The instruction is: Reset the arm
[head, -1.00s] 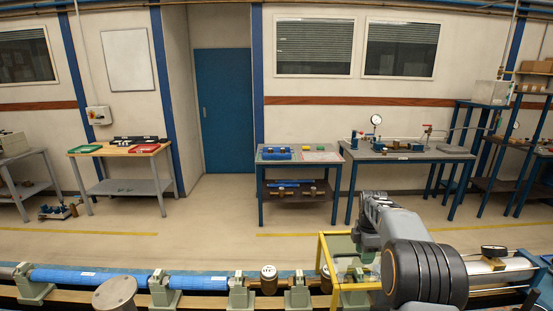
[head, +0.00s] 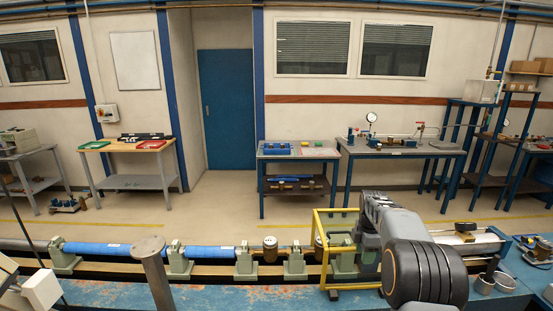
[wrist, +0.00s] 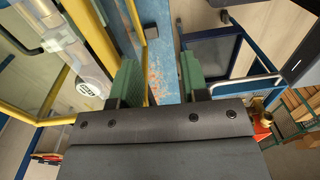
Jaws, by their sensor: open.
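My arm (head: 420,265) shows at the lower right of the head view, reaching over the pipe bench beside a yellow frame (head: 319,250). Its gripper is not clearly seen there, as the arm hides it. In the wrist view my gripper (wrist: 160,78) has its two green fingers apart with nothing between them. The yellow frame with clear panels shows close on the left of the wrist view (wrist: 50,107).
The blue bench (head: 215,296) carries a blue pipe (head: 100,249), green supports and a metal post (head: 155,270). Behind are clear floor (head: 225,215), side tables and a blue door (head: 227,110).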

